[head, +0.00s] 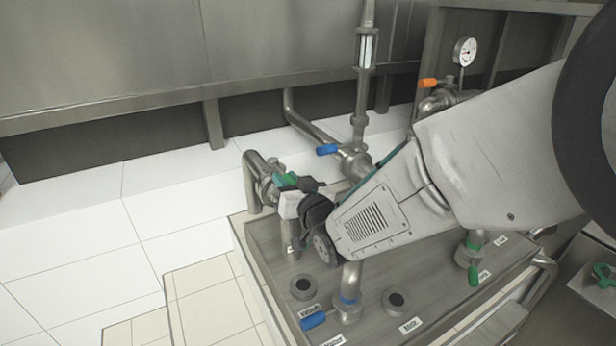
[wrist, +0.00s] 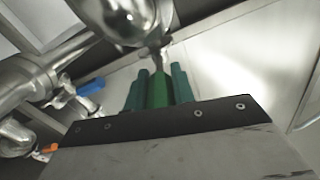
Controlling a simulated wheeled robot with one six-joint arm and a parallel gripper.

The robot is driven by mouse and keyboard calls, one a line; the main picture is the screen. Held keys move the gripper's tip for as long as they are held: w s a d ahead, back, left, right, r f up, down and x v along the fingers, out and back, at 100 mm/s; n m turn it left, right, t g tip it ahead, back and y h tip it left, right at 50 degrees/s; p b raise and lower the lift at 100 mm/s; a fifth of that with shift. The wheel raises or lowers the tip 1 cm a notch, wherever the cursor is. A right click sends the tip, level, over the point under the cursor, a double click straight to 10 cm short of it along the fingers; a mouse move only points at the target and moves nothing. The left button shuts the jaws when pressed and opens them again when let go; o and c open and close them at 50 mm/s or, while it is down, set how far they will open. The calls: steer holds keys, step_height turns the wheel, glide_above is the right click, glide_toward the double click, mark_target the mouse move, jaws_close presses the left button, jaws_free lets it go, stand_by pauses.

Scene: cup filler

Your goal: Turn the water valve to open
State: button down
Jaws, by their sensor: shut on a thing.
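A steel pipe valve (head: 263,177) with a green handle stands at the back left of the steel panel in the head view. My gripper (head: 290,182) is at this handle, and my arm comes in from the right and hides part of it. In the wrist view the green handle (wrist: 158,92) lies between the two teal fingers of my gripper (wrist: 158,80), which are shut on it. The handle meets the steel valve body (wrist: 125,15) at its far end. I cannot read from the frames which valve is labelled for water.
A gauge (head: 465,51) is at the back. White floor is clear at left.

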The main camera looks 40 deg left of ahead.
steer(key=shift+w+r, duration=0.15)
steer(key=c, duration=1.2)
jaws_free()
steer(key=shift+w, duration=0.1)
steer(key=shift+s+d, duration=0.2)
steer(key=shift+d, duration=0.05)
steer(key=v, duration=0.7)
steer(key=shift+d, duration=0.1)
